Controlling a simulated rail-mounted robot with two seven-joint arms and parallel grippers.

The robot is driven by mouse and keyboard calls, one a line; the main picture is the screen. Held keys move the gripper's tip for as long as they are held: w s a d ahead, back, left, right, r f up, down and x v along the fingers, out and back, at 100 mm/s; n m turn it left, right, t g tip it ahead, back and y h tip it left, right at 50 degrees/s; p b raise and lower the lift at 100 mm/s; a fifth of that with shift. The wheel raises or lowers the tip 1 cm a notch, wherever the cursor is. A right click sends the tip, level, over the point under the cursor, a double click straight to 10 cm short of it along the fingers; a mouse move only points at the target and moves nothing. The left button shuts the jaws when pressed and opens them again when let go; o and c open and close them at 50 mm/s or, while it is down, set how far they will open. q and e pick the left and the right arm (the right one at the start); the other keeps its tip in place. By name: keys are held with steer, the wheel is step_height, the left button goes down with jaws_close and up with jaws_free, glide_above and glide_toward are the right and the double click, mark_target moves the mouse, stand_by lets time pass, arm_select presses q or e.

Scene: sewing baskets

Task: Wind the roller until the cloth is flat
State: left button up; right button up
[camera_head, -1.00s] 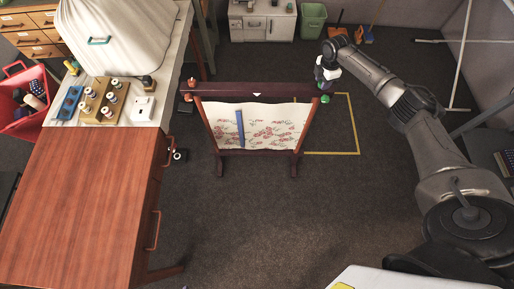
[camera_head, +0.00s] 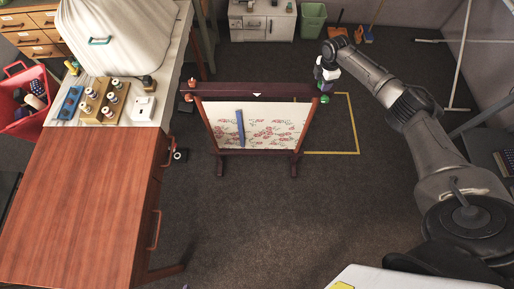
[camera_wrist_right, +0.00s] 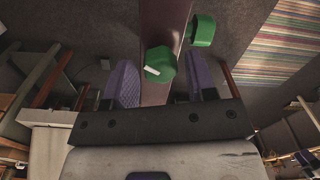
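The flowered cloth (camera_head: 275,122) is stretched in a dark red wooden frame (camera_head: 255,89) standing on the floor. Its top and side edges look straight, and its surface looks smooth. A blue strip (camera_head: 240,128) lies against the cloth. My right gripper (camera_head: 325,86) is at the frame's upper right end, by a green knob (camera_head: 325,99). In the right wrist view, a green knob with a white mark (camera_wrist_right: 160,65) shows between the two spread fingers (camera_wrist_right: 160,84), with gaps on both sides. A second green knob (camera_wrist_right: 202,30) is beyond. My left gripper is out of view.
A wooden cabinet (camera_head: 80,210) stands at left, with a spool rack (camera_head: 102,100) on the table behind it. A red basket (camera_head: 25,110) is at far left. A yellow floor outline (camera_head: 357,130) lies right of the frame. The floor in front is clear.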

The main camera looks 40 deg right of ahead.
steer(key=shift+r+p, duration=0.85)
steer(key=shift+r, duration=0.05)
step_height(320, 180, up, 4)
steer(key=p, duration=0.4)
steer(key=shift+r, duration=0.15)
